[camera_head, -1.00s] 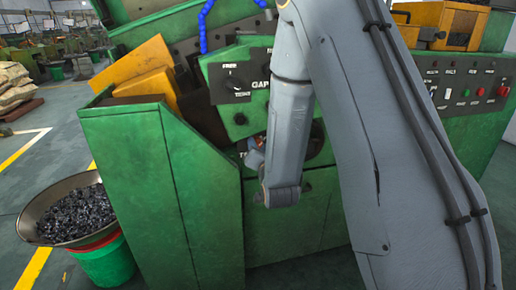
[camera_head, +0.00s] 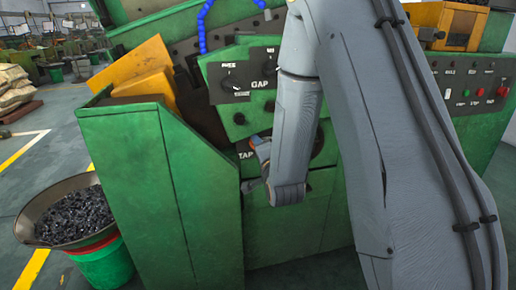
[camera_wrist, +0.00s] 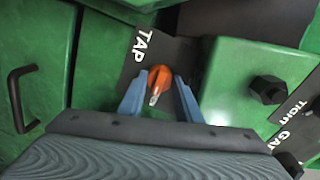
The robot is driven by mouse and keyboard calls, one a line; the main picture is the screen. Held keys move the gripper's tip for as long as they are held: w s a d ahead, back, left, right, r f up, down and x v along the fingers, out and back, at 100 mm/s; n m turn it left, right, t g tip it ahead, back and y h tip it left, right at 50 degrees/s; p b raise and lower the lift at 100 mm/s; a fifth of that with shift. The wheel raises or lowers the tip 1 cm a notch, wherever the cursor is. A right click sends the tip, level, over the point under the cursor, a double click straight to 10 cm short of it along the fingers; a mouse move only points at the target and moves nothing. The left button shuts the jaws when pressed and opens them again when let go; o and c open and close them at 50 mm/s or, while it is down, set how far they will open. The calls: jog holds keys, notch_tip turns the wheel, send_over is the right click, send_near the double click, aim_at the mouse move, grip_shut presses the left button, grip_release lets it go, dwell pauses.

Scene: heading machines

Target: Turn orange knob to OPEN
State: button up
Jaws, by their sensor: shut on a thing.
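The orange knob (camera_wrist: 160,78) sits on a dark plate marked TAP (camera_wrist: 143,45) in the middle of the wrist view. Its pale pointer end faces down and slightly left in that picture. The blue fingers of my gripper (camera_wrist: 158,88) are on both sides of the knob, closed on it. In the head view, my gripper (camera_head: 262,150) is at the TAP plate (camera_head: 245,155) on the green machine (camera_head: 222,262), and my arm hides much of this area. I see no OPEN marking.
Black knobs (camera_head: 232,80) marked GAP sit above. A green guard panel (camera_head: 135,180) stands left of my wrist. A bowl of metal pieces (camera_head: 75,215) rests on a green bucket at the lower left. A black handle (camera_wrist: 17,98) shows in the wrist view.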

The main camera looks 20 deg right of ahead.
dwell(0.5)
jog(key=o, duration=1)
jog(key=shift+o, duration=0.2)
jog(key=shift+s, duration=0.1)
jog(key=s, duration=0.7)
jog(key=shift+s+r, duration=0.25)
jog(key=shift+s, duration=0.1)
jog(key=s+r+n+g+p, duration=0.1)
jog(key=s+n+g+p, duration=0.3)
jog(key=s, duration=0.9)
jog(key=s+r+n+g+p, duration=0.1)
jog(key=s+n+g+p, duration=0.3)
jog(key=s+n+g, duration=0.7)
jog(key=s+g, duration=0.2)
jog(key=s, duration=0.1)
jog(key=shift+s+a+r+p, duration=0.15)
jog(key=shift+s+r+p, duration=0.15)
jog(key=shift+r, duration=0.1)
